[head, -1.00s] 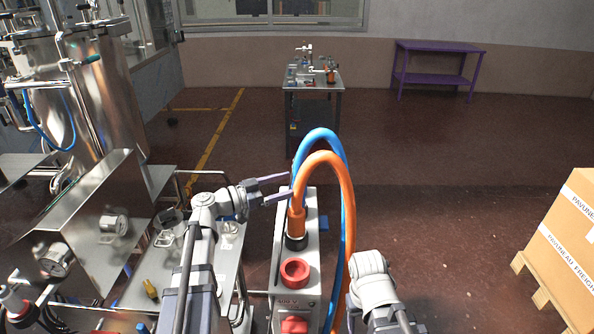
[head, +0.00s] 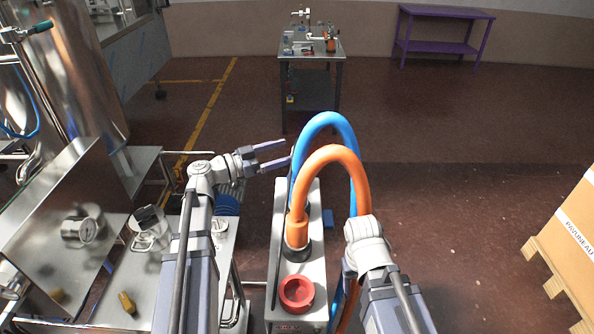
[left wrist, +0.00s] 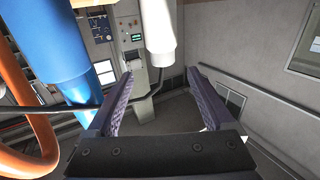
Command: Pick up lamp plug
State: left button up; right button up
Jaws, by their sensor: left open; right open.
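An orange plug (head: 297,230) on a thick orange hose-like cable stands upright in a dark socket on a narrow grey box (head: 312,265). I cannot tell for certain that it is the lamp plug. A blue hose (head: 328,120) arches behind the orange one. My left gripper (head: 287,152) is open and empty, its fingertips just left of the blue hose and above the plug in the picture. In the left wrist view its fingers (left wrist: 160,80) are spread with nothing between them, and the blue hose (left wrist: 80,45) passes left of them.
A red round socket (head: 296,292) sits nearer on the box. A pallet with a carton (head: 575,240) stands at right. A small table (head: 310,50) and a purple table (head: 442,30) stand far back; open floor lies between.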

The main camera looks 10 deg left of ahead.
aim_at(298, 167)
pick_arm(q)
jog(key=f+b, duration=0.1)
jog(key=f, duration=0.1)
jog(key=f+b, duration=0.3)
jog(key=b, duration=0.1)
jog(key=shift+w+a+f, duration=0.1)
jog(key=shift+w+f, duration=0.2)
jog(key=shift+f, duration=0.1)
jog(key=shift+w+d, duration=0.35)
jog(key=shift+d, duration=0.15)
jog(key=shift+x, duration=3.35)
grip_shut()
